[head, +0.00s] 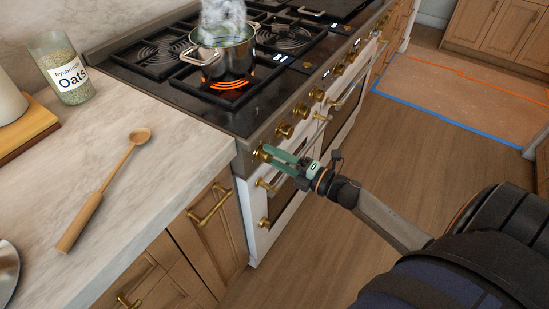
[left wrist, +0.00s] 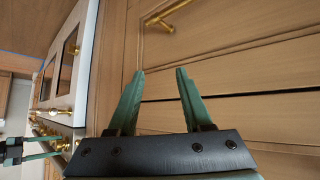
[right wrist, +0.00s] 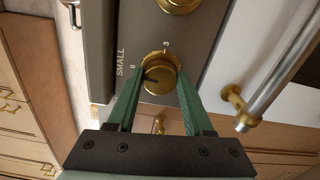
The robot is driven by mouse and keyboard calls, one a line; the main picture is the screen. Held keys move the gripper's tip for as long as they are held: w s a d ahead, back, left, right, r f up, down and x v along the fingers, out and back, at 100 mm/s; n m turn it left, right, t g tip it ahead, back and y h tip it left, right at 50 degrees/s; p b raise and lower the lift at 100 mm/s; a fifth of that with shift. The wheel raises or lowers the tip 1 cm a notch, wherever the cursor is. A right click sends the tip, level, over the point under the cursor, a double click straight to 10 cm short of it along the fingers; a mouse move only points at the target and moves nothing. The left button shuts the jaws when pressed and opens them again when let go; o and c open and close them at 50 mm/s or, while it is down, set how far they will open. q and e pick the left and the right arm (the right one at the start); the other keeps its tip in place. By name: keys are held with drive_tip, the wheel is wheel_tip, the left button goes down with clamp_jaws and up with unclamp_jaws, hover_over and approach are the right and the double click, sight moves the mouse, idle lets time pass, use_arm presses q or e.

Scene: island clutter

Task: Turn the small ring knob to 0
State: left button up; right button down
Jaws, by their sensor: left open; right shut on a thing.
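The small ring knob (right wrist: 160,73) is a round brass knob beside the word SMALL in the right wrist view. Its dark pointer mark faces left, roughly toward the printed 0; a 3 is printed above it. In the head view this knob (head: 260,153) is the nearest on the range front. My right gripper (head: 271,151) is shut on it, with one green finger on each side, as the right wrist view also shows (right wrist: 158,92). My left gripper (left wrist: 159,71) is open and empty before wooden cabinet fronts; it is out of the head view.
A steaming pot (head: 222,55) stands on the cooktop over a glowing orange burner. More brass knobs (head: 284,131) line the range front. An oven handle (right wrist: 280,65) lies close right of my right gripper. A wooden spoon (head: 105,190) and oats jar (head: 62,68) are on the counter.

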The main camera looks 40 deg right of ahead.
drive_tip(key=shift+n, duration=0.6)
drive_tip(key=c, duration=0.7)
unclamp_jaws()
drive_tip(key=o, duration=0.4)
drive_tip(key=v, duration=1.2)
drive_tip(key=shift+s+b, duration=0.25)
drive_tip(key=shift+b, duration=0.15)
